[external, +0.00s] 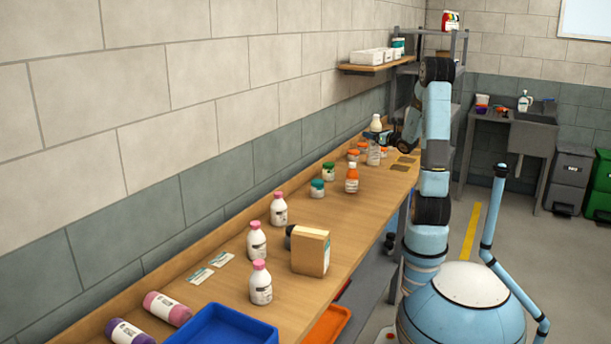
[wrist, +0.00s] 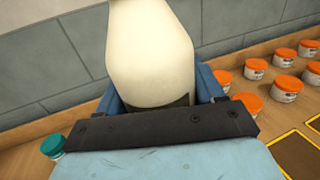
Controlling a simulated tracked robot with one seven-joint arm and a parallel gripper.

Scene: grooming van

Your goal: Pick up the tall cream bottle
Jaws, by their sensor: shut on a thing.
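The tall cream bottle (wrist: 150,50) fills the upper middle of the wrist view, with a dark band low on it and its top cut off by the picture edge. My gripper (wrist: 160,98) is shut on it, one blue finger on each side. In the external view the cream bottle (external: 376,124) shows at the far part of the bench, upright, with my gripper (external: 384,137) at it. The gripper partly hides the bottle there. I cannot tell whether its base touches the bench.
Several orange-lidded jars (wrist: 255,68) stand right of the bottle, close to my gripper. A teal-lidded jar (wrist: 53,146) is at lower left. A wall runs behind.

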